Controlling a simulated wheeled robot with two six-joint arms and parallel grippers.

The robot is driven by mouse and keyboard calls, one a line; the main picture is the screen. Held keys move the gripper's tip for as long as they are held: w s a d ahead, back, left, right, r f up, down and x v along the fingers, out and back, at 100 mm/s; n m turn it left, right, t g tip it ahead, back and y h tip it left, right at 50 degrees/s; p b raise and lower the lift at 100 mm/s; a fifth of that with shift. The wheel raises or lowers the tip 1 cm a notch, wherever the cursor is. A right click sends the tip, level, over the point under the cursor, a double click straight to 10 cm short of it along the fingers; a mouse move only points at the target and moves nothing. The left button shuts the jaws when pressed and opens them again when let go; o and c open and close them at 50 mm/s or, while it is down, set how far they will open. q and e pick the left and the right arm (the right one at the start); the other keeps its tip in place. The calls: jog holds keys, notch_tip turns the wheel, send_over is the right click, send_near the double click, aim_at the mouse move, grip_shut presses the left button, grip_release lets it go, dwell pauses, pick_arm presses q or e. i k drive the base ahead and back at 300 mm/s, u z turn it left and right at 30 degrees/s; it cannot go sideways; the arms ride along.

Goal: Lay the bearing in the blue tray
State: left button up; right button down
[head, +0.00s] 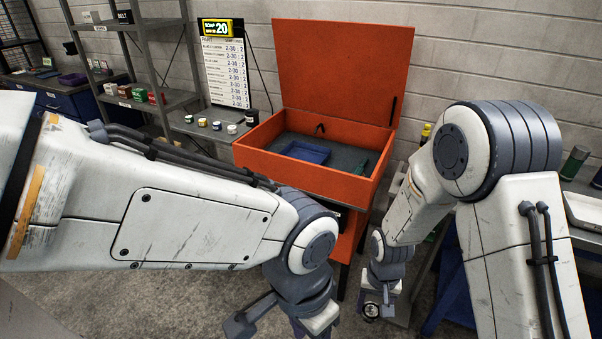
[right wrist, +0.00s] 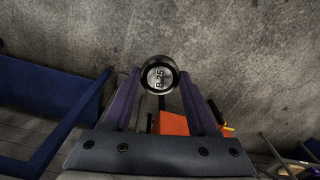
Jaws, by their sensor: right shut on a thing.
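The bearing, a round metal ring with a dark face, shows in the right wrist view (right wrist: 160,75) with the mark "B-25". My right gripper (right wrist: 160,88) is shut on it, one finger on each side. In the head view the bearing (head: 370,311) hangs low under my right gripper (head: 376,298), right of and below the orange box. The blue tray (head: 305,152) lies on the dark floor inside the open orange box and looks empty. My left gripper (head: 282,322) is at the bottom edge, partly cut off; its jaw opening cannot be made out.
The orange box (head: 297,180) has its lid (head: 342,70) raised at the back; a green item (head: 385,163) lies inside at right. Small jars (head: 217,126) stand on a shelf left of it. My left forearm crosses in front of the box's left side. Bare floor shows below.

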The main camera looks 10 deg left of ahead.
aim_at(314, 161)
jog(key=u, duration=1.2)
jog(key=i, duration=1.5)
jog(key=z, duration=0.25)
